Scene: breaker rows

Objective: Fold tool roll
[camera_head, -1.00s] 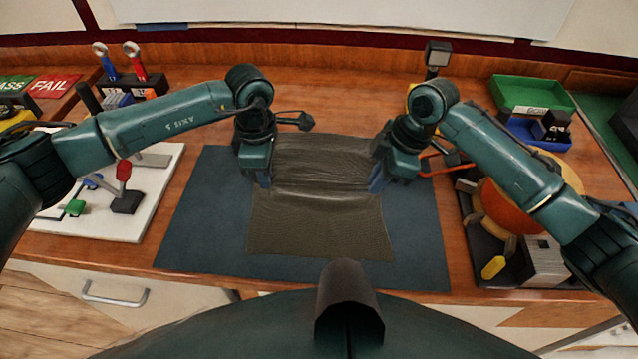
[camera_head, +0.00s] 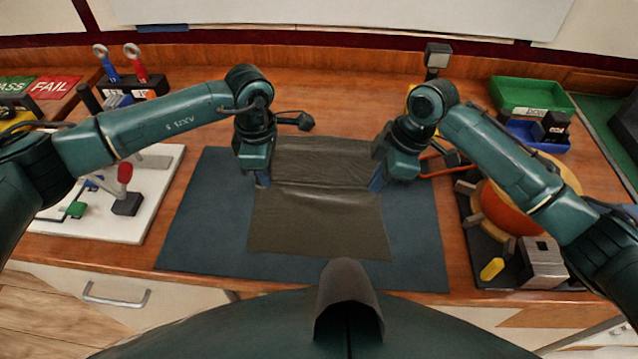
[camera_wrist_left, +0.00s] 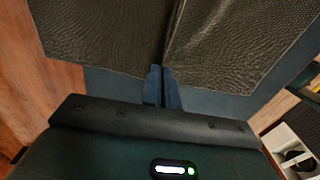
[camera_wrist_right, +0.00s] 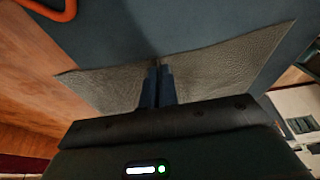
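The tool roll (camera_head: 318,222) is a dark brown-grey leather-like sheet lying on a blue-grey mat (camera_head: 200,225). A raised crease runs across it between my two grippers. My left gripper (camera_head: 262,180) is at the crease's left end; in the left wrist view its blue fingers (camera_wrist_left: 163,88) are together with the sheet's ridge (camera_wrist_left: 172,40) running into them. My right gripper (camera_head: 377,184) is at the right end; in the right wrist view its fingers (camera_wrist_right: 158,85) are close together on the sheet's edge (camera_wrist_right: 205,75). The sheet's far part lies partly behind the grippers.
A white board with a red-handled clamp (camera_head: 125,192) is at left. A black tray with an orange round object (camera_head: 500,212) and a metal block (camera_head: 543,262) is at right. Green (camera_head: 530,95) and blue bins stand behind it. The mat's front is clear.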

